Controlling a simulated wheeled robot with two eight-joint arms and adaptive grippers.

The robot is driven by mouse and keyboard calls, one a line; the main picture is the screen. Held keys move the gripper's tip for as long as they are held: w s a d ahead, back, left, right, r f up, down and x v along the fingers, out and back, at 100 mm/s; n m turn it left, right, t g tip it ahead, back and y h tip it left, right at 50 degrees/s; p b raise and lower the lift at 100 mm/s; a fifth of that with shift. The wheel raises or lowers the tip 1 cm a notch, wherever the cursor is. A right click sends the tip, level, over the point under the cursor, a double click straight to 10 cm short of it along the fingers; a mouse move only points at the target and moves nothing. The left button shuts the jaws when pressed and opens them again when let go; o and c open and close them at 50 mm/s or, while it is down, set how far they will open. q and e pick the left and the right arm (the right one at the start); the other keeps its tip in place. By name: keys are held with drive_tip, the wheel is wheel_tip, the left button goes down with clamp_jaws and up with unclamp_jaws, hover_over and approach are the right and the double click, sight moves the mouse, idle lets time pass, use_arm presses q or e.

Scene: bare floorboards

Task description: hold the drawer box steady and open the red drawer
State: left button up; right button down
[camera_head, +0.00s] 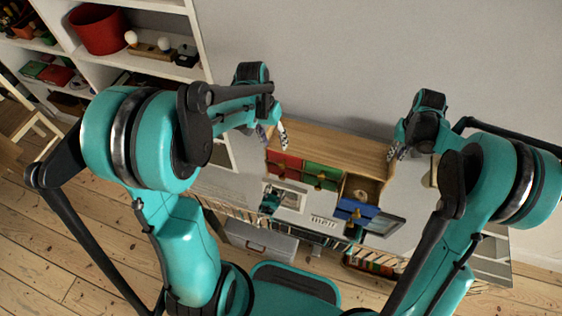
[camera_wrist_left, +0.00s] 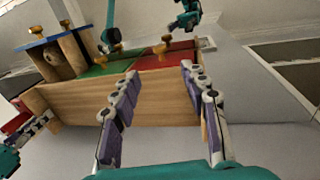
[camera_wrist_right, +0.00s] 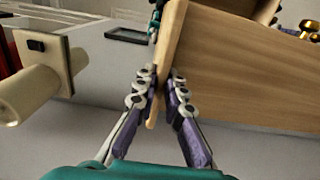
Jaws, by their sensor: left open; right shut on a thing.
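The wooden drawer box (camera_head: 330,148) stands against the wall. The red drawer (camera_head: 284,165) is at its left end and looks closed, beside the green drawer (camera_head: 322,176). The blue drawer (camera_head: 357,209) at the right stands pulled out. My right gripper (camera_wrist_right: 160,92) is shut on the box's side panel at the right end.
A white bookcase (camera_head: 202,40) with a red pot (camera_head: 98,30) stands at the left. A cream cylindrical object (camera_wrist_right: 28,95) is close beside my right gripper.

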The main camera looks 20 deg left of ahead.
sight(281, 163)
use_arm(q)
drive_tip(key=f, duration=0.4)
drive_tip(key=d+f, duration=0.1)
drive_tip(key=f, duration=0.3)
drive_tip(key=d+f, duration=0.1)
drive_tip(key=f, duration=0.3)
drive_tip(key=shift+d, duration=0.15)
